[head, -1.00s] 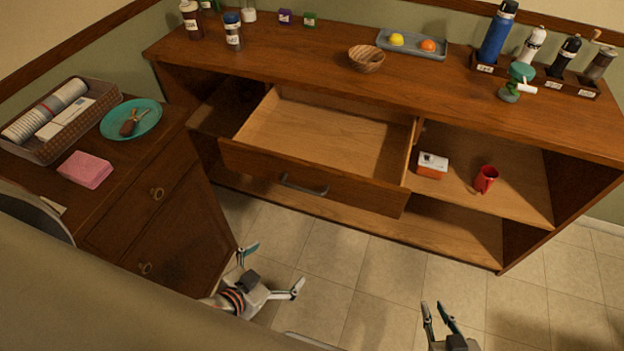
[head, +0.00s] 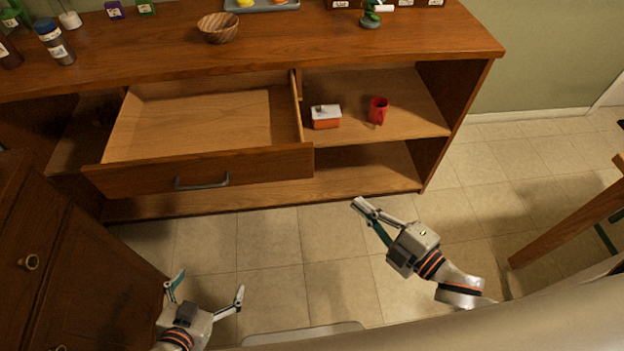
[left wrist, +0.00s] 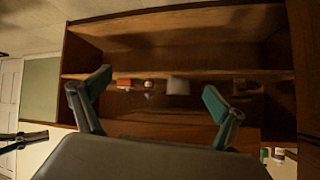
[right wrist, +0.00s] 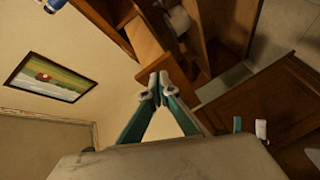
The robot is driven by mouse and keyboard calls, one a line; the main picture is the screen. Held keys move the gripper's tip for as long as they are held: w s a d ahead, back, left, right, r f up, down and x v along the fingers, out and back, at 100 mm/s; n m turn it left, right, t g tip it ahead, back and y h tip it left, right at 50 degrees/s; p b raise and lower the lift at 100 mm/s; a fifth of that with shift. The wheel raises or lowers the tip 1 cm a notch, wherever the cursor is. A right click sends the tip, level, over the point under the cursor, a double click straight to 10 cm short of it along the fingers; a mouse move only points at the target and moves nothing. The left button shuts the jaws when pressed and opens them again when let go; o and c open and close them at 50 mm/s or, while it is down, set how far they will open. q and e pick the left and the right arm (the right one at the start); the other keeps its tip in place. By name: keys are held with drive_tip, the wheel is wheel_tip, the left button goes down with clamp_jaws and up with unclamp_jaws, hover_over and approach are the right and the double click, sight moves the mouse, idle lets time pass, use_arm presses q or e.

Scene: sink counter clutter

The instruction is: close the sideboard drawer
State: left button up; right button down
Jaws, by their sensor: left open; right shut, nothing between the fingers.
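The sideboard drawer (head: 205,125) is pulled well out and empty, in the head view. Its wooden front (head: 255,167) carries a grey bar handle (head: 202,182). My left gripper (head: 207,286) is open and empty, in front of the drawer and apart from it, over the floor. My right gripper (head: 362,207) is shut with nothing in it, to the right of the drawer front and apart from it. In the left wrist view, my open fingers (left wrist: 158,92) frame the dark sideboard (left wrist: 175,22). In the right wrist view, my fingertips (right wrist: 158,84) meet.
A red mug (head: 378,109) and an orange-and-white box (head: 326,117) stand on the shelf right of the drawer. A wooden bowl (head: 219,28) and bottles stand on top. A dark cabinet (head: 90,275) is at left. Tiled floor (head: 275,240) is clear in front.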

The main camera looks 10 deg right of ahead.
drive_tip(key=s+a+n+g+y+b, duration=0.1)
drive_tip(key=a+n+y+b, duration=0.15)
drive_tip(key=n, duration=0.35)
use_arm(q)
drive_tip(key=shift+s+a+f+p, duration=0.15)
drive_tip(key=shift+f+p, duration=0.15)
drive_tip(key=shift+f, duration=0.35)
drive_tip(key=shift+w+a+f+p, duration=0.15)
drive_tip(key=shift+f+p, duration=0.1)
drive_tip(key=shift+f, duration=0.35)
use_arm(e)
drive_tip(key=n+y, duration=0.1)
approach(303, 167)
drive_tip(key=shift+x, duration=2.95)
use_arm(q)
drive_tip(key=shift+r, duration=0.1)
use_arm(e)
drive_tip(key=shift+r, duration=0.1)
